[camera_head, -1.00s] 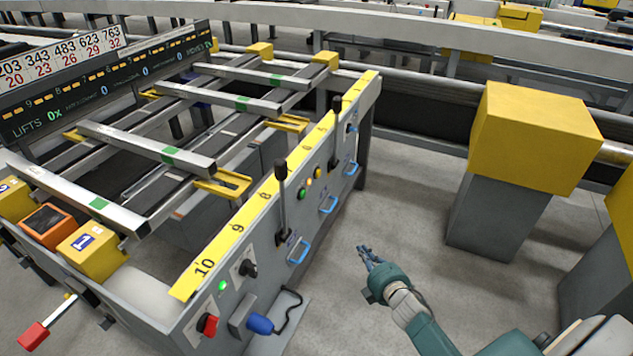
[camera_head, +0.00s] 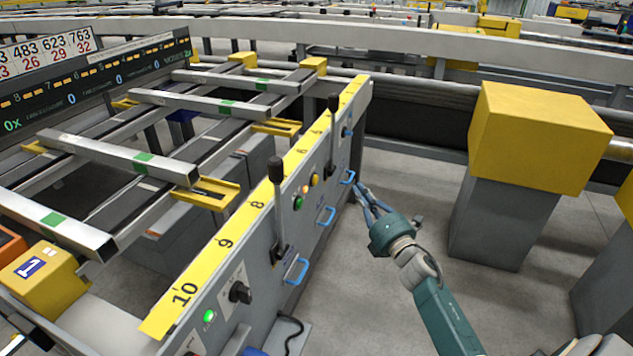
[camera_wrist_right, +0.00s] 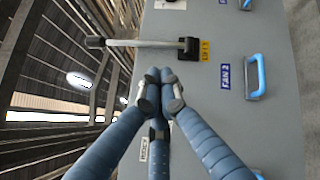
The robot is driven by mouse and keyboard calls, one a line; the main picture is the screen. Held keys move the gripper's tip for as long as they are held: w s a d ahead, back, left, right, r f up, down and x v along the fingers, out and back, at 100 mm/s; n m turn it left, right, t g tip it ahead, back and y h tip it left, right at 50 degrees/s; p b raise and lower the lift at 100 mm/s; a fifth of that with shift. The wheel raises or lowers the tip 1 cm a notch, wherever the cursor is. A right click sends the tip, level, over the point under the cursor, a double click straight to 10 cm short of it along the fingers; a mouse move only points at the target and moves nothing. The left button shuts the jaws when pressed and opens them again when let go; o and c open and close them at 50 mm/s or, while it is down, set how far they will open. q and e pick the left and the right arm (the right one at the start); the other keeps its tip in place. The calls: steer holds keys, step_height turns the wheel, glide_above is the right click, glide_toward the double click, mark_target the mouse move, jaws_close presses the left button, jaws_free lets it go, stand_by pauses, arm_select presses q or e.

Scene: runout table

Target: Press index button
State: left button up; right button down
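The grey control panel (camera_head: 262,232) with a yellow numbered top strip runs away from me on the left. I cannot read which is the index button. My right gripper (camera_head: 364,198) is beside the panel's far part, fingers pointing at it. In the right wrist view its blue fingers (camera_wrist_right: 159,88) are together and empty, in front of the panel face; contact is unclear. My left gripper is out of view.
Levers (camera_head: 277,205) and blue handles (camera_head: 297,270) stick out from the panel. A lever (camera_wrist_right: 140,43) lies just above the fingertips in the wrist view. A yellow-topped grey post (camera_head: 530,140) stands right of my arm. Grey floor (camera_head: 390,300) is free between.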

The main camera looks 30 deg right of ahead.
mark_target(315, 180)
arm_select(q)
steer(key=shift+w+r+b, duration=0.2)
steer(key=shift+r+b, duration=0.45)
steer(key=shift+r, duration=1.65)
arm_select(e)
steer(key=w+a, duration=0.5)
steer(key=w, duration=0.1)
steer(key=shift+w+a, duration=0.35)
steer(key=shift+f, duration=0.1)
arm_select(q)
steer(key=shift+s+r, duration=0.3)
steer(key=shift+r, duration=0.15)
arm_select(e)
steer(key=shift+w+a, duration=0.35)
